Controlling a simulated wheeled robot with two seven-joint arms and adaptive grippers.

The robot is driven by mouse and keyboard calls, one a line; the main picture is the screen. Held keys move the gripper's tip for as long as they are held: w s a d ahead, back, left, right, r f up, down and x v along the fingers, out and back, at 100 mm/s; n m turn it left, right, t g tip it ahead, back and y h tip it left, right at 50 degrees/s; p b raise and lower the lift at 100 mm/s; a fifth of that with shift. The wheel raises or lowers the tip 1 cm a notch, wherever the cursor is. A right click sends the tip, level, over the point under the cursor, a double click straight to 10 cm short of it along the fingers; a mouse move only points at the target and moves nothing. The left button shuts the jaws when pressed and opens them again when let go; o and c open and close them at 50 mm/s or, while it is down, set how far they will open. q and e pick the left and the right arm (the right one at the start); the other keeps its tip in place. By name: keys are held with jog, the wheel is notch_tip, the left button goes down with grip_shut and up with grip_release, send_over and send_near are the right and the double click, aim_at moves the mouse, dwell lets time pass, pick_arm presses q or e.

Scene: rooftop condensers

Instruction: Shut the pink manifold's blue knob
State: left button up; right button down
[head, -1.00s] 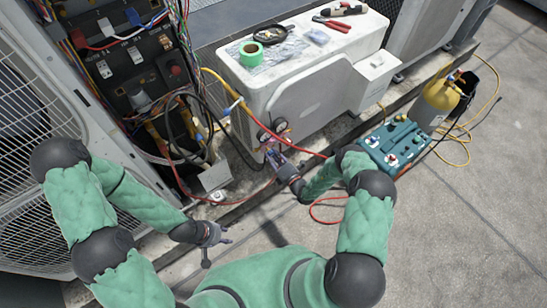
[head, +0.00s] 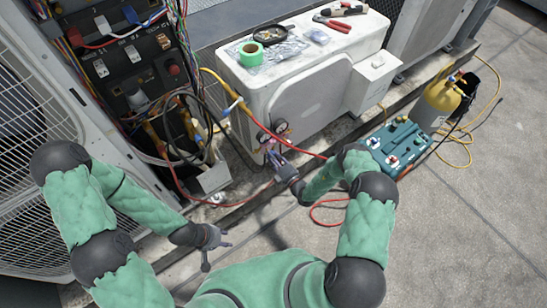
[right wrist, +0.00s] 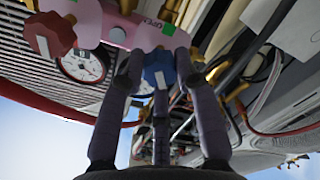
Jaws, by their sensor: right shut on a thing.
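The pink manifold (right wrist: 122,26) fills the top of the right wrist view, with a round gauge (right wrist: 82,66) and a red knob (right wrist: 48,34) at left. Its blue knob (right wrist: 158,68) sits between the fingers of my right gripper (right wrist: 158,78), which is shut on it. In the head view my right gripper (head: 276,160) is at the manifold, in front of the white condenser, and mostly hides the knob. The manifold's gauges (head: 264,137) show above it. My left gripper (head: 219,243) is open and empty, low over the ground, away from the manifold.
A white condenser (head: 300,92) carries green tape (head: 251,53) and tools. An open electrical cabinet (head: 135,70) with loose wires stands left. A red hose (head: 305,150) runs from the manifold. A teal pump (head: 397,143) and yellow cylinder (head: 438,100) stand right. Bare paving is free at lower right.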

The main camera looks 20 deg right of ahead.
jog(key=shift+s+a+r+m, duration=0.1)
jog(key=shift+a+m, duration=0.1)
jog(key=shift+m, duration=1.65)
jog(key=shift+s+a+m, duration=0.1)
jog(key=shift+a+m, duration=0.1)
jog(key=shift+m, duration=1.65)
jog(key=shift+w, duration=0.1)
jog(key=shift+d+r, duration=0.1)
jog(key=c, duration=0.9)
grip_release()
jog(key=shift+d, duration=0.1)
